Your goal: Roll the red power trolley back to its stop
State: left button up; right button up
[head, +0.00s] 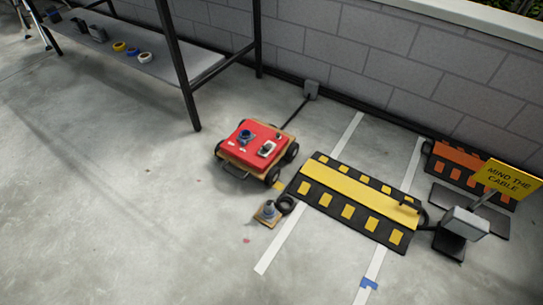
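The red power trolley (257,146) stands on the concrete floor near the middle of the head view. It has a red top, a tan lower deck and dark wheels. A blue-ringed socket and a pale fitting sit on its top. Neither of my grippers is in view.
A yellow-and-black cable ramp (352,203) lies right of the trolley, across white floor lines. A small wooden block with a round fitting (268,212) sits in front. A "MIND THE CABLE" sign (509,178) stands right. A dark-legged shelf (150,68) stands back left. The left foreground is clear.

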aim_at(260, 163)
jog(key=u, duration=0.45)
jog(key=i+j+z, duration=0.15)
jog(key=i, duration=0.45)
jog(key=i+j+z, duration=0.15)
jog(key=i, duration=0.45)
